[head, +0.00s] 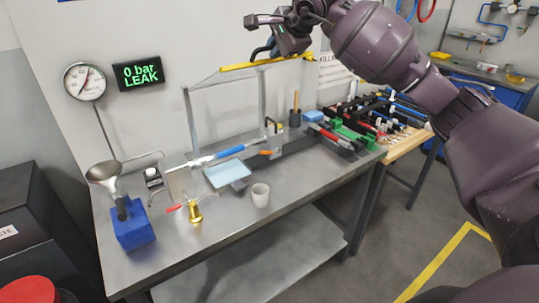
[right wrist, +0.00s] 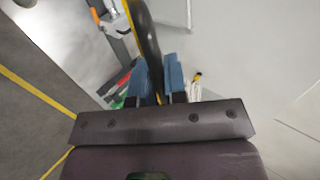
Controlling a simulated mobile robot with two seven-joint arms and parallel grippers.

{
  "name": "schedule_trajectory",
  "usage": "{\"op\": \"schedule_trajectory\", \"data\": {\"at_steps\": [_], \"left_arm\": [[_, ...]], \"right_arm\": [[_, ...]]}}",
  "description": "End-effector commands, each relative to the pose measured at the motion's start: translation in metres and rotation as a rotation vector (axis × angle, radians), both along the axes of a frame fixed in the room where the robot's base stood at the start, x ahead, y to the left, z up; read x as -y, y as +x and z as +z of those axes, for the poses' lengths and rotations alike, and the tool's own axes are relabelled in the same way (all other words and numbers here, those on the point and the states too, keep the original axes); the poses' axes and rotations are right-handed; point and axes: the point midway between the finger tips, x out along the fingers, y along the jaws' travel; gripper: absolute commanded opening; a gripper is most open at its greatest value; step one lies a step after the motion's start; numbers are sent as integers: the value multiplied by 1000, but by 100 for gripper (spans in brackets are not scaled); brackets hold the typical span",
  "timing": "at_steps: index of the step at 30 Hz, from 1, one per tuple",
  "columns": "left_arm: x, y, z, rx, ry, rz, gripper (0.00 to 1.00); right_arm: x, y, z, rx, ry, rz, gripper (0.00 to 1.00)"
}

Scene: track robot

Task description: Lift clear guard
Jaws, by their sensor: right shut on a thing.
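The clear guard shows in the head view as a see-through panel with grey side posts and a yellow top bar (head: 240,66). It stands above the back of the steel bench, over a rod with a blue sleeve (head: 230,151). My right gripper (head: 273,49) is at the yellow bar. In the right wrist view its blue fingertips (right wrist: 160,82) are shut on the dark, yellow-edged bar (right wrist: 146,38). The panel's lower edge is hard to make out. My left gripper is not in view.
A gauge (head: 84,80) and a display (head: 138,72) reading "0 bar LEAK" are at the left wall. The bench's front right is clear.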

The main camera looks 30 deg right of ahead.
Motion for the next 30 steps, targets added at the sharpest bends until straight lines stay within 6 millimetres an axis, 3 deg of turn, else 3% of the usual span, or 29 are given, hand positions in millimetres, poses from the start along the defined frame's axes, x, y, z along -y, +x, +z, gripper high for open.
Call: {"op": "schedule_trajectory", "data": {"at_steps": [12,30], "left_arm": [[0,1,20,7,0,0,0],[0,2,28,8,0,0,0]], "right_arm": [[-1,15,28,1,2,-1,2],[-2,22,39,2,2,-2,1]]}}
